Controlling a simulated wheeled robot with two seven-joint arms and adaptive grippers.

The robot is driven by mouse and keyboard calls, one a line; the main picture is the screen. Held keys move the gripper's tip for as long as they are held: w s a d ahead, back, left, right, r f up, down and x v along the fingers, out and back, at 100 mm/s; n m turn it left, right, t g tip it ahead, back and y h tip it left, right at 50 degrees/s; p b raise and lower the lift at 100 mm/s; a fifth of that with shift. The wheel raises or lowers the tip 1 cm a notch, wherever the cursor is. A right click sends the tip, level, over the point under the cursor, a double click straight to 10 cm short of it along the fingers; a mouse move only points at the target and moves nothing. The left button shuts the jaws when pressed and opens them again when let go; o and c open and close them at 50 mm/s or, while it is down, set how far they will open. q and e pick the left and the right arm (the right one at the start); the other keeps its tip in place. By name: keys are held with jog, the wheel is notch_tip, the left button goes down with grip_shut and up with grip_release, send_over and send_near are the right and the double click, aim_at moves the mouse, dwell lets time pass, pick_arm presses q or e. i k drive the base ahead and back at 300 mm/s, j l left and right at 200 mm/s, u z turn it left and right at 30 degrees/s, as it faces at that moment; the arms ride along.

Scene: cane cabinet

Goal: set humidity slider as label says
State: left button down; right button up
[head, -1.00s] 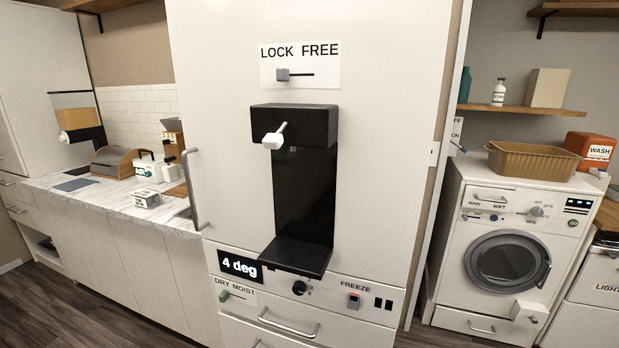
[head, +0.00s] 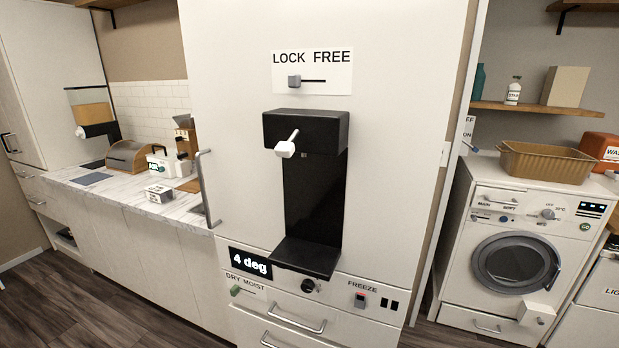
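The humidity slider is a small green knob (head: 235,291) on the DRY MOIST strip (head: 247,284), low on the tall white fridge front (head: 395,150). The knob sits at the left end of its slot, under DRY. A small white block with dark print (head: 159,193) lies on the marble counter; its text is too small to read. Whether it is the label meant is unclear. Neither of my grippers shows in the head view.
Above the slider is a "4 deg" display (head: 250,262), with a black knob (head: 308,286) and a FREEZE switch (head: 359,301) to its right. A black dispenser (head: 305,132) and a drawer handle (head: 296,320) stick out. A vertical handle (head: 207,188) stands at the fridge's left edge.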

aim_at(235, 290)
jog(key=i+j+u, duration=0.5)
jog(key=i+j, duration=0.2)
jog(key=j, duration=0.1)
